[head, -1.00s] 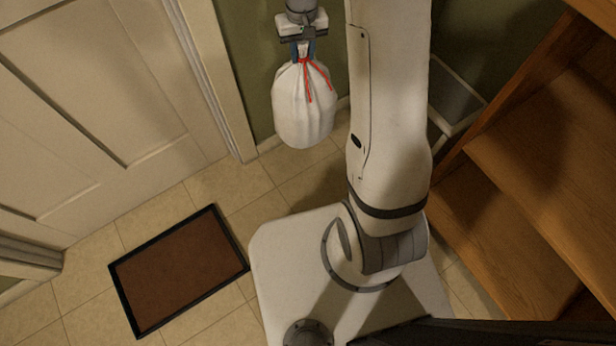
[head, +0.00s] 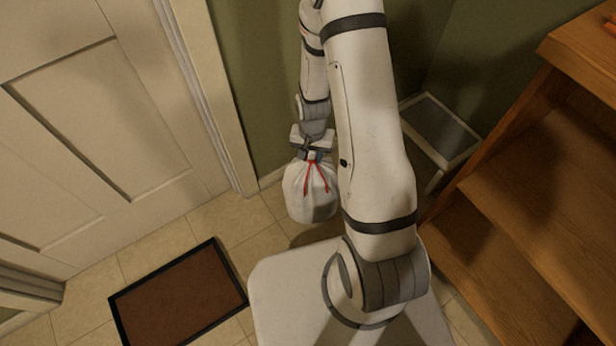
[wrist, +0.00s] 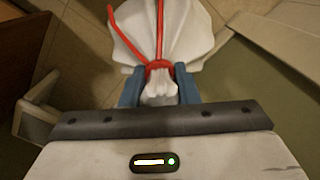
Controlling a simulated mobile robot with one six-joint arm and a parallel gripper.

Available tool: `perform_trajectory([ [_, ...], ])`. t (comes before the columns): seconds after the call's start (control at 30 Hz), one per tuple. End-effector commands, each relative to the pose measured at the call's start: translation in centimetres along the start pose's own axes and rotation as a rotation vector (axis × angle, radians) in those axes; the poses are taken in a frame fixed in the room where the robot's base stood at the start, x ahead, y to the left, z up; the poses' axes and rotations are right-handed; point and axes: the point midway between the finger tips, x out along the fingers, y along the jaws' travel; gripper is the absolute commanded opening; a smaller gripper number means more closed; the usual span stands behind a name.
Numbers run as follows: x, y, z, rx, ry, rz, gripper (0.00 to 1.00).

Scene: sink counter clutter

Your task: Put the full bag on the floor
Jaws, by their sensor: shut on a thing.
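The full bag (head: 311,197) is white, with a red drawstring tied around its gathered neck. In the head view it hangs upright below my gripper (head: 314,156), beside my arm and in front of the green wall. My gripper is shut on the bag's neck. In the wrist view the blue fingers of my gripper (wrist: 160,88) pinch the neck from both sides, and the bag (wrist: 190,35) spreads out beyond them.
A brown doormat (head: 180,300) with a black edge lies at the lower left. A white door (head: 100,110) stands at the left. A step stool (head: 440,130) is by the wall behind my arm. Wooden shelves (head: 530,200) fill the right. Tiles between mat and wall are clear.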

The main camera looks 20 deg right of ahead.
Motion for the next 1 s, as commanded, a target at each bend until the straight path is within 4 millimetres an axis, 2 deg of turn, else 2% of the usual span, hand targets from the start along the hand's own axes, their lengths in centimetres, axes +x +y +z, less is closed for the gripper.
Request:
perform_trajectory([
  [0.03,0.9,0.0,0.0,0.0,0.001,0.0,0.0],
  [0.27,2.3,0.0,-0.1,-0.001,0.001,0.0,0.0],
  [0.53,5.5,0.0,-0.1,-0.001,0.001,-0.001,0.0],
  [0.93,5.8,0.0,-0.1,0.0,0.002,-0.001,0.0],
  [0.97,5.8,0.0,-0.1,0.0,0.001,0.0,0.29],
  [1.0,5.8,0.0,-0.1,0.0,0.001,0.0,0.33],
])
